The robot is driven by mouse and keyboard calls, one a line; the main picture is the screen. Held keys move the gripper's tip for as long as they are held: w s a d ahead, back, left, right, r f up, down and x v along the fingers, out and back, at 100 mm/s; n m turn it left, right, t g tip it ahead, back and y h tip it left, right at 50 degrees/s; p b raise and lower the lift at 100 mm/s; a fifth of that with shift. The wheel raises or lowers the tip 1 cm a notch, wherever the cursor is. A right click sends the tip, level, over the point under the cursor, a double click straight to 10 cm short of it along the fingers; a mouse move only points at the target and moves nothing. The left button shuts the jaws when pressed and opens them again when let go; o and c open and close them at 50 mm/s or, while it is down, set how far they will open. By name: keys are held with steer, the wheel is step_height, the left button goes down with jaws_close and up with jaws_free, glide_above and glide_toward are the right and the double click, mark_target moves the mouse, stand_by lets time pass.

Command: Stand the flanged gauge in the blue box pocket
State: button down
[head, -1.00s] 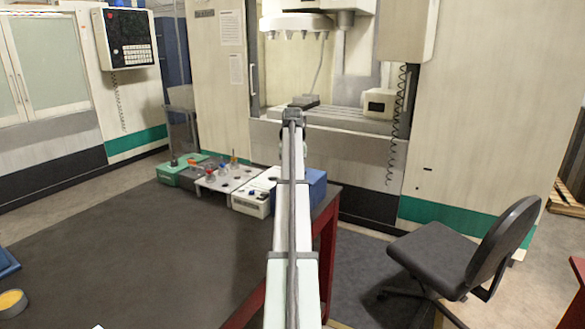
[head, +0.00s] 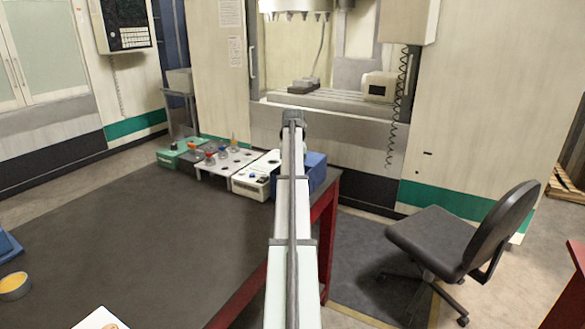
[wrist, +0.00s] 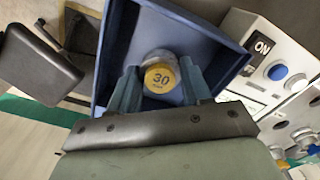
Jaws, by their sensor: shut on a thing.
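The flanged gauge (wrist: 160,78) shows in the wrist view as a round yellow top marked 30 with a pale rim. My gripper (wrist: 160,88) is shut on it, with one blue-grey finger on each side. The blue box (wrist: 228,62) lies behind and around the gauge in that view, its raised rim showing. I cannot tell how deep the gauge is in the box, and its lower part is hidden. In the head view the blue box (head: 317,172) stands at the table's far right corner, partly behind my arm. My gripper and the gauge are hidden there.
A white box with an ON label (wrist: 262,45) stands right beside the blue box. Farther left are a white block with several knobbed pieces (head: 228,163) and a green box (head: 180,153). A yellow-topped round thing (head: 14,286) is at the table's left. The table's middle is clear.

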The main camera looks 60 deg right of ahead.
steer(key=shift+f, duration=0.2)
steer(key=shift+c, duration=2.1)
jaws_free()
steer(key=shift+r, duration=0.1)
step_height(320, 180, up, 14)
steer(key=shift+f, duration=0.2)
